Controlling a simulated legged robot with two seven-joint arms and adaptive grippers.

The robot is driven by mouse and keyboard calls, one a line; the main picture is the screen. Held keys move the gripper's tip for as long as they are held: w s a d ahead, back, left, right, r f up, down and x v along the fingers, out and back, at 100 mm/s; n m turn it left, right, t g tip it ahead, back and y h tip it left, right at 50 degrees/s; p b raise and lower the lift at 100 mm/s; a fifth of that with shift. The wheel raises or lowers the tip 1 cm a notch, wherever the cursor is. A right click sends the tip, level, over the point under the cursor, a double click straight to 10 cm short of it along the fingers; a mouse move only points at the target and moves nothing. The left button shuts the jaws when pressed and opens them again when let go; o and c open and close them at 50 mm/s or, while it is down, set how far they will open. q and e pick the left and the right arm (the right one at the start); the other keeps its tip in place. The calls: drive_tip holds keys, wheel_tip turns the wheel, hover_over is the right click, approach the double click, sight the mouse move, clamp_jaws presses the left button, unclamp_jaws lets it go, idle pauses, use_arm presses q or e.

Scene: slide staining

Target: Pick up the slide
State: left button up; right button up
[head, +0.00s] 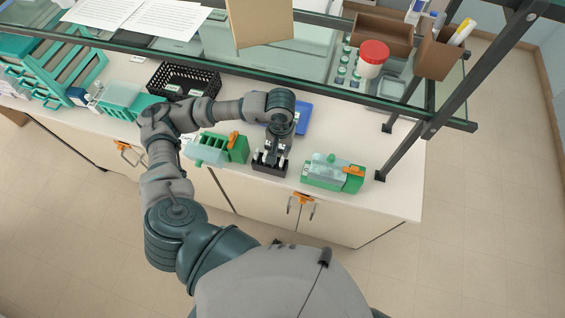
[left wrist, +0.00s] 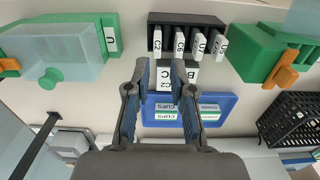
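My left gripper (head: 271,146) is over the black slide rack (head: 268,168) near the counter's front edge. In the left wrist view the left gripper (left wrist: 164,72) is open, with a gap between its fingers. Slides with white labels stand in a row in the black rack (left wrist: 186,20), including a slide marked C6 (left wrist: 179,40). Nearer labels marked C2 (left wrist: 165,76) and B (left wrist: 190,75) show between and beside the fingertips. I cannot tell whether a finger touches them. My right gripper is not in view.
A blue tray (head: 303,117) lies behind. A black basket (head: 183,80) is farther left. A glass shelf (head: 330,85) crosses above.

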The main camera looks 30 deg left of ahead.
sight(282, 159)
use_arm(q)
wheel_tip(282, 159, down, 3)
drive_tip(key=shift+r, duration=0.1)
wheel_tip(282, 159, down, 5)
drive_tip(key=shift+d+r+p, duration=0.1)
drive_tip(key=shift+p, duration=0.8)
clamp_jaws()
